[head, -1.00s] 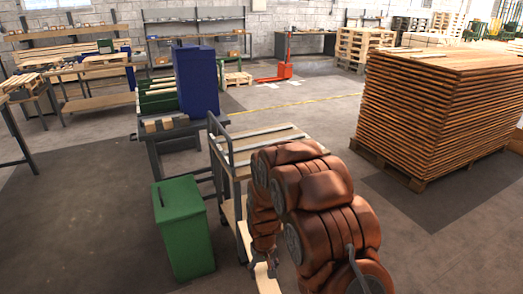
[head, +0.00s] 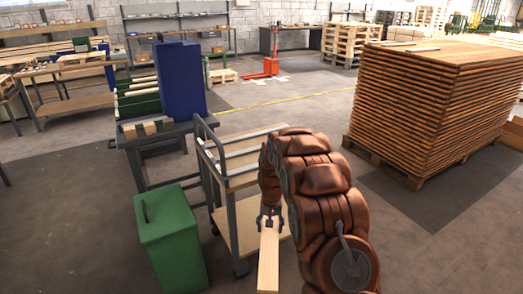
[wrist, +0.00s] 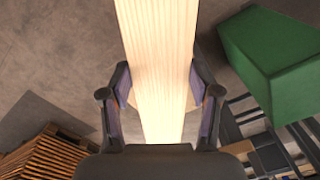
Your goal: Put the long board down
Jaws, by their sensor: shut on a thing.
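The long board (head: 268,262) is pale wood and hangs in my gripper (head: 269,217), just in front of the cart in the head view. In the wrist view the board (wrist: 158,60) runs from the top edge down between the two fingers of my gripper (wrist: 160,100). The fingers are shut on its sides. The board's far end is out of the wrist view. The cart (head: 222,165) has a wooden top with grey metal strips across it and a lower shelf. My arm hides its right part.
A green bin (head: 172,240) stands left of the cart; it also shows in the wrist view (wrist: 270,60). A tall board stack (head: 430,105) on a pallet stands at the right. A table (head: 150,132) with green and blue boxes is behind the bin. The floor between is clear.

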